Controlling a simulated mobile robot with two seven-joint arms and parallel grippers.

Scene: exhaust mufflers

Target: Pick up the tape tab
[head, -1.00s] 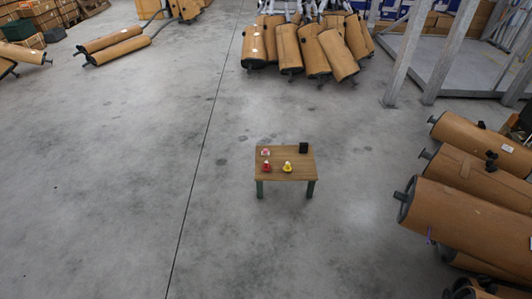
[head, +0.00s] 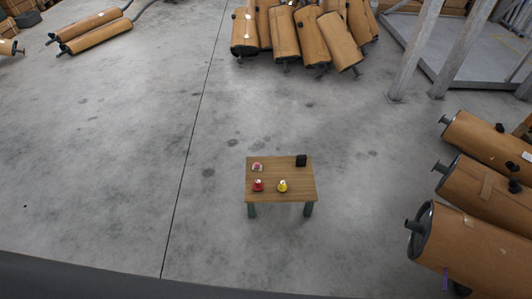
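I cannot pick out a tape tab for certain. A small wooden table (head: 280,178) with green legs stands on the floor right of centre. On it are a red-and-white item (head: 257,167), a red item (head: 258,185), a yellow item (head: 283,186) and a black block (head: 301,160); they are too small to make out clearly. Neither of my grippers is in view.
Brown mufflers (head: 285,35) stand grouped at the top centre, and others (head: 95,35) lie at the top left. A grey metal frame (head: 415,50) stands at the upper right. The concrete floor (head: 110,170) left of and around the table is clear.

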